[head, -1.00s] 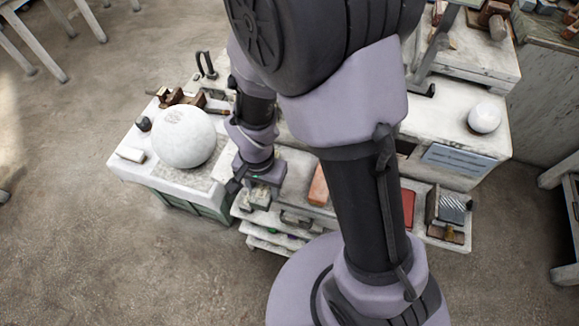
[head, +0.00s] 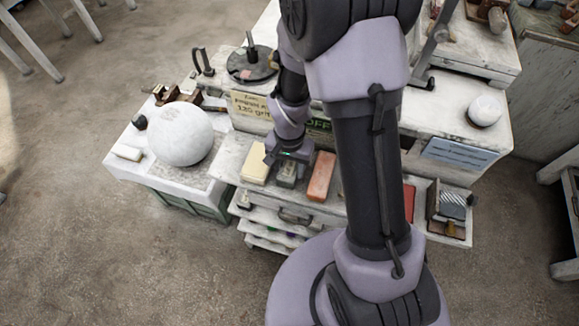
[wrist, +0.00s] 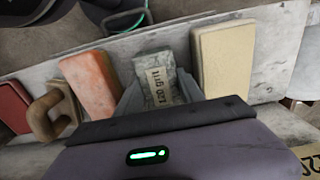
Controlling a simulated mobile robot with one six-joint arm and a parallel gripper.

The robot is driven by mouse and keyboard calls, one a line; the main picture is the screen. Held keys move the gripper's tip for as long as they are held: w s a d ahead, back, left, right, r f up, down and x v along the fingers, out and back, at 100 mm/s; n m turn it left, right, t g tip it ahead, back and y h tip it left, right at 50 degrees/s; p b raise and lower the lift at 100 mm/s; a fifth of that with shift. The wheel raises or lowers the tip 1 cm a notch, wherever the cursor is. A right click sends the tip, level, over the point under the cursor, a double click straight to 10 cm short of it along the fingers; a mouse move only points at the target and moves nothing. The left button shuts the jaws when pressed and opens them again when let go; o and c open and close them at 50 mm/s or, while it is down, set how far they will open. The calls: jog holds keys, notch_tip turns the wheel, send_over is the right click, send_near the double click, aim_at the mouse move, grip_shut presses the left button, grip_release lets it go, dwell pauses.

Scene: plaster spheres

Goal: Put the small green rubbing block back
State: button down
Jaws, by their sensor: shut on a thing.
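My gripper (head: 285,158) points down over the top of the drawer unit and is shut on a small grey-green block (head: 287,176). In the wrist view the block (wrist: 158,76) sits between my fingers and bears a tan label reading roughly "120 grit". It is between a cream block (head: 255,167) and an orange block (head: 321,176), with a narrow gap on each side. I cannot tell whether its underside touches the top (head: 231,155). My jaws hide part of it.
A large white sphere (head: 180,134) stands on the left bench. A yellowish sign (head: 251,105) and a round dark turntable (head: 252,66) are behind my gripper. In the wrist view, a brown handled tool (wrist: 50,114) and a dark red block (wrist: 12,107) lie beyond the orange block.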

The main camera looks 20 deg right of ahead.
jog(key=c, duration=0.7)
grip_release()
notch_tip(320, 180, up, 18)
jog(key=t+p, duration=0.1)
jog(key=p, duration=0.3)
notch_tip(320, 180, up, 10)
jog(key=n+t+y, duration=0.1)
jog(key=t, duration=0.2)
send_over(288, 169)
jog(key=s+a, duration=0.1)
jog(key=s, duration=0.5)
jog(key=shift+n+t+y, duration=0.5)
jog(key=shift+n+t, duration=0.4)
jog(key=s+r, duration=0.1)
jog(key=s, duration=0.1)
jog(key=s+a+r, duration=0.1)
jog(key=s+r, duration=0.1)
jog(key=s+a+r, duration=0.1)
jog(key=s, duration=0.1)
jog(key=shift+s+a+r, duration=0.15)
jog(key=shift+s+r, duration=0.05)
jog(key=shift+r, duration=0.1)
